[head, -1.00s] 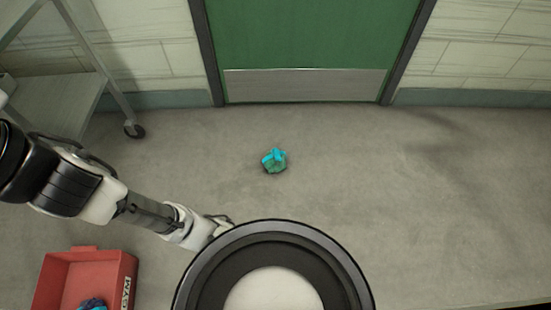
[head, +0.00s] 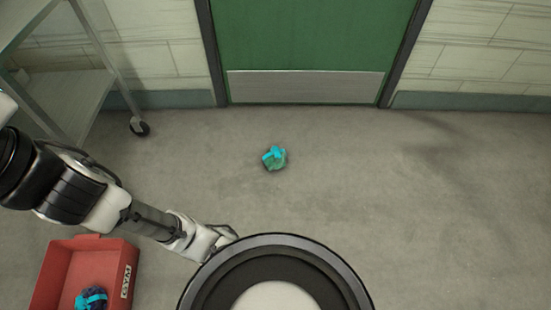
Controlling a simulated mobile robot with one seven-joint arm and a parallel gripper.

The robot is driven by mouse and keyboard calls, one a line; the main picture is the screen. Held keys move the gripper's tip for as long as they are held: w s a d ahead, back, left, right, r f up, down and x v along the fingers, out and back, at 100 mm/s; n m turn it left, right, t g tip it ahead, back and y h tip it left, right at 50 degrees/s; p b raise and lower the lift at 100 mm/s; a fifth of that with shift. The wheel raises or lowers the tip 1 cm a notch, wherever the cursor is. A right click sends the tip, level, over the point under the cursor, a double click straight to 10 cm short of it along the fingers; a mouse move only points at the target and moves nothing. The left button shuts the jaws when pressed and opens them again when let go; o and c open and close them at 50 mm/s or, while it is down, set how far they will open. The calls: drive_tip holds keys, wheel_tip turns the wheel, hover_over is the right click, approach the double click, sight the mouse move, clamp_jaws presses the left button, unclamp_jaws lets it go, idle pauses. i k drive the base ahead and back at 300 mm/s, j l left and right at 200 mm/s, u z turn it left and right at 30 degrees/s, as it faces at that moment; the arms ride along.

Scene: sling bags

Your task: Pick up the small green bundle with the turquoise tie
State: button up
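The small green bundle with the turquoise tie (head: 274,158) lies on the grey floor in the head view, in front of the green door. Nothing touches it. My arm reaches in from the left, and its end, with my gripper (head: 226,236), is below and left of the bundle, well apart from it. The gripper is small and partly hidden beside the round part of my own body, so I cannot tell whether its fingers are open or shut.
A red bin (head: 52,275) marked GYM stands at the lower left. A dark blue bundle with a turquoise tie (head: 91,299) lies in it. A wheeled metal cart (head: 66,100) stands at the upper left. The green door (head: 300,40) is shut. The floor right of the bundle is clear.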

sight(274, 158)
drive_tip(key=i+j+u, duration=0.15)
drive_tip(key=i, duration=0.35)
drive_tip(key=i+j+u, duration=0.15)
drive_tip(key=i+j, duration=0.2)
drive_tip(key=i, duration=0.15)
drive_tip(key=i+j+u, duration=0.15)
drive_tip(key=i, duration=0.35)
